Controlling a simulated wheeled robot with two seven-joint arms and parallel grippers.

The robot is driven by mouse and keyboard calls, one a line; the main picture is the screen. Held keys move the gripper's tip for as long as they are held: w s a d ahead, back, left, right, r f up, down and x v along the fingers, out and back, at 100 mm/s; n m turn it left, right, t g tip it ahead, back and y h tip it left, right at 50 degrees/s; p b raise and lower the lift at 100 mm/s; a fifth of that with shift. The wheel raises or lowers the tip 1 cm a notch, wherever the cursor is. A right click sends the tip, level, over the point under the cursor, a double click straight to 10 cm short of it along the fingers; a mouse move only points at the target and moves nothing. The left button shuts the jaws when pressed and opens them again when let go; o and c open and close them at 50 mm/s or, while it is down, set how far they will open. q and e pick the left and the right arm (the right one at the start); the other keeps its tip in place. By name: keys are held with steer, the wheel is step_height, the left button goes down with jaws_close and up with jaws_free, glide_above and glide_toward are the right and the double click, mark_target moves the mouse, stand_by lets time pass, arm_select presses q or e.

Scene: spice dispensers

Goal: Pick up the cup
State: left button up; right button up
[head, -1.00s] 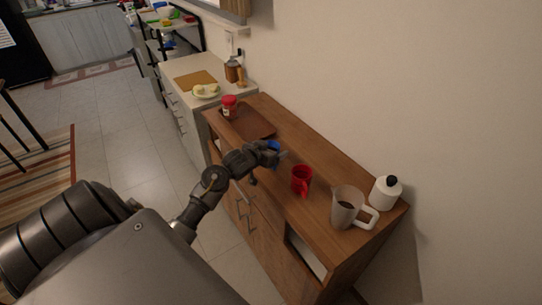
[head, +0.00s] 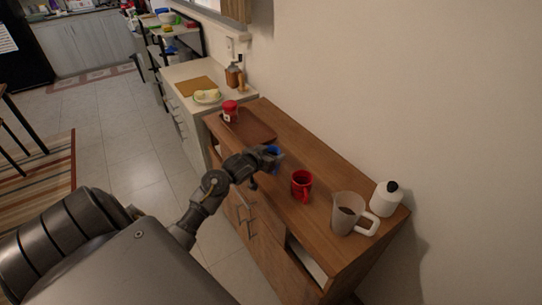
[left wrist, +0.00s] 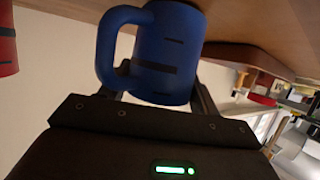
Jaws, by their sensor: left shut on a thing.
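A blue cup (left wrist: 172,50) with dark marks and a handle on its left fills the upper middle of the left wrist view. My left gripper (left wrist: 155,88) is shut on it, with a finger at each side of its lower part. In the head view the left gripper (head: 268,158) is over the front of the wooden cabinet, and only a bit of the blue cup (head: 276,150) shows past it. I cannot tell whether the cup touches the cabinet top. A red cup (head: 301,184) stands on the cabinet to the right of the gripper. My right gripper is not in view.
On the wooden cabinet (head: 300,145) stand a clear pitcher (head: 345,213) with a white handle, a white bottle (head: 386,196) and a brown tray (head: 251,127). A red-lidded jar (head: 230,110) is at the far end. The wall runs along the back.

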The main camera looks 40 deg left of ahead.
arm_select(q)
steer(key=shift+r, duration=0.6)
steer(key=s+d+r+p, duration=0.3)
steer(key=s+r, duration=0.8)
steer(key=s, duration=0.2)
steer(key=shift+s+r, duration=0.15)
steer(key=shift+r, duration=0.05)
steer(key=shift+s+d, duration=0.1)
steer(key=w+d+r+b, duration=0.1)
steer(key=w+d+r, duration=0.2)
steer(key=d, duration=0.4)
steer(key=w+d+r+m+h+b, duration=0.1)
steer(key=w+d+r, duration=0.2)
steer(key=d+r, duration=0.2)
steer(key=w+d+r, duration=0.3)
steer(key=d+r, duration=0.1)
steer(key=d, duration=0.4)
steer(key=shift+w+d+h+b, duration=0.25)
steer(key=shift+d+h+b, duration=0.05)
steer(key=shift+b, duration=0.1)
